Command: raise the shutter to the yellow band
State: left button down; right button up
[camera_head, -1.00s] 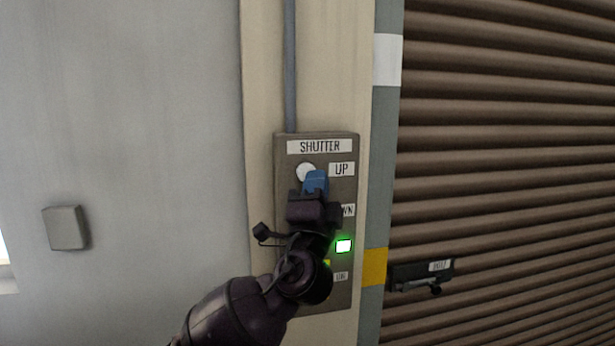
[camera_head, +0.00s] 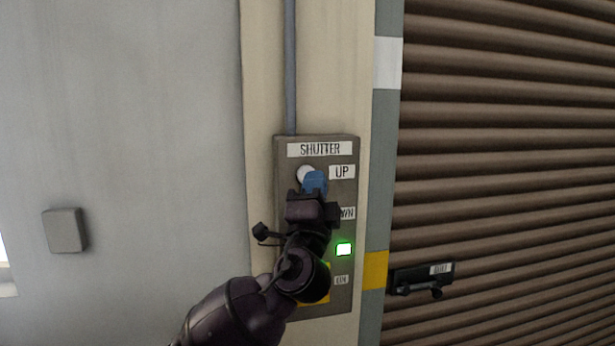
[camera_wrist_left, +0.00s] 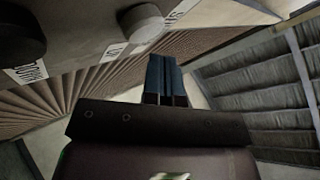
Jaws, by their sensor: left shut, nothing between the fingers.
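The shutter (camera_head: 500,150) is a wall of brown horizontal slats at the right, down as far as the head view shows. The yellow band (camera_head: 375,270) is on the grey post at its left edge. The SHUTTER control box (camera_head: 346,192) has a round white UP button (camera_head: 303,173), which my left gripper (camera_head: 314,181) partly covers. The gripper's blue fingers are shut and empty. In the left wrist view, the white button (camera_wrist_left: 142,22) shows just beyond the fingertips (camera_wrist_left: 164,62), with a small gap in the picture. A dark button (camera_wrist_left: 20,36) is at its left. My right gripper is out of view.
A green lamp (camera_head: 344,249) is lit on the box, and a yellow part (camera_head: 318,297) shows behind my wrist. A dark handle unit (camera_head: 422,279) is at the shutter's left edge. A grey wall box (camera_head: 65,230) is far left.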

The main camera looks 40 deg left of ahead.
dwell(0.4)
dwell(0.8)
pick_arm(q)
jog(key=shift+w+a, duration=0.3)
jog(key=shift+a, duration=0.05)
